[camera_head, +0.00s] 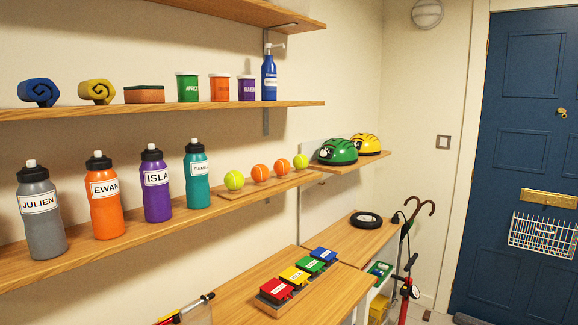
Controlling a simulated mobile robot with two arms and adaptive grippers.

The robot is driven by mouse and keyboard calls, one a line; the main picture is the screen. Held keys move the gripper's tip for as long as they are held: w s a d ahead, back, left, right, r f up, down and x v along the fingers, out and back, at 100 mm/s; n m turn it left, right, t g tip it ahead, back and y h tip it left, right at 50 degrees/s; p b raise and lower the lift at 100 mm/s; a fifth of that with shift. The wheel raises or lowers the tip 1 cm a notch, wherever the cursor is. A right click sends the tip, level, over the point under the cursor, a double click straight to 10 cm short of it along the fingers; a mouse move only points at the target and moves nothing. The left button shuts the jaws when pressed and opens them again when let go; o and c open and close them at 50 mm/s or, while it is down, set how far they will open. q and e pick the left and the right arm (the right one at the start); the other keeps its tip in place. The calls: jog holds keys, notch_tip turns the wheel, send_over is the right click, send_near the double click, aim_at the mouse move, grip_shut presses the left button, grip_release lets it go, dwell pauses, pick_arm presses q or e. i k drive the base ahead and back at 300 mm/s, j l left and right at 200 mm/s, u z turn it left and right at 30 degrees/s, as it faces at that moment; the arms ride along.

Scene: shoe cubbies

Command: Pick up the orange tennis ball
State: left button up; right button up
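Two orange tennis balls are in the head view. One orange tennis ball (260,172) and another orange tennis ball (282,167) sit side by side on the middle wall shelf. A yellow-green ball (234,180) is to their left and another yellow-green ball (300,161) is to their right. Neither of my grippers shows in this view.
Several labelled bottles, including a teal one (197,175), stand left of the balls on the same shelf (130,236). An upper shelf (190,106) runs above. Green (337,151) and yellow (367,144) helmets sit right. A lower bench (235,298) holds coloured boxes (296,275).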

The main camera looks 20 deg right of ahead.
aim_at(282, 167)
jog(key=i+l, duration=0.15)
jog(key=l, duration=0.25)
jog(key=i+l, duration=0.15)
jog(key=l, duration=0.25)
jog(key=i+l, duration=0.15)
jog(key=l, duration=0.3)
jog(key=i+l, duration=0.15)
jog(key=l, duration=0.25)
jog(key=i+l, duration=0.15)
jog(key=l, duration=0.25)
jog(key=i+l+u, duration=0.1)
jog(key=l, duration=0.3)
